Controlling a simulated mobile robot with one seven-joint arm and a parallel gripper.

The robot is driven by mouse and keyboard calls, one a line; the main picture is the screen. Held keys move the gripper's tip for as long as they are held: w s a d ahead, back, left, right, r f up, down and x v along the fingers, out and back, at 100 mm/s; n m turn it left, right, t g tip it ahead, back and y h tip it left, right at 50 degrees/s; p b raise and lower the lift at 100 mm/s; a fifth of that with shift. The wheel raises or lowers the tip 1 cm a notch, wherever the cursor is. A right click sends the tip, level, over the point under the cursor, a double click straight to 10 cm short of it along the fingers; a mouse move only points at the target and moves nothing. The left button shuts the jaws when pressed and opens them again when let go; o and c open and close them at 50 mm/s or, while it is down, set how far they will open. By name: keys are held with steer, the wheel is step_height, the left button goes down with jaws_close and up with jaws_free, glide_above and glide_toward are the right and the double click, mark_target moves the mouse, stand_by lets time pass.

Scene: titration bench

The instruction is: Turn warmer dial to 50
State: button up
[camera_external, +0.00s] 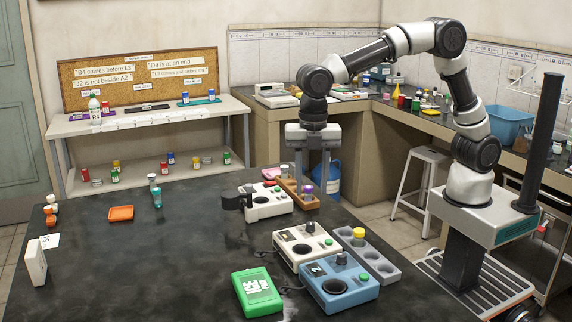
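Several box-shaped devices stand on the dark table, and I cannot tell which is the warmer. A white device (268,207) with a black side clamp, a dark round part and a green knob is at the back. A second white device (291,251) with a green knob is in front of it. A blue device (350,294) marked 2 has a large dark round well and a green knob. No dial scale or setting is readable. My gripper (312,182) points down above the wooden rack (299,198), just right of the back white device. Its fingers are apart, with nothing clearly held.
A grey holed block (382,266) with a yellow-capped item (359,236) stands right of the devices. A green box (257,292) lies in front. The table's middle left is clear.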

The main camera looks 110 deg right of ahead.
mark_target(310, 223)
step_height(310, 223, down, 10)
steer(key=shift+r+b, duration=0.1)
steer(key=shift+b, duration=0.6)
steer(key=shift+c, duration=0.2)
jaws_close()
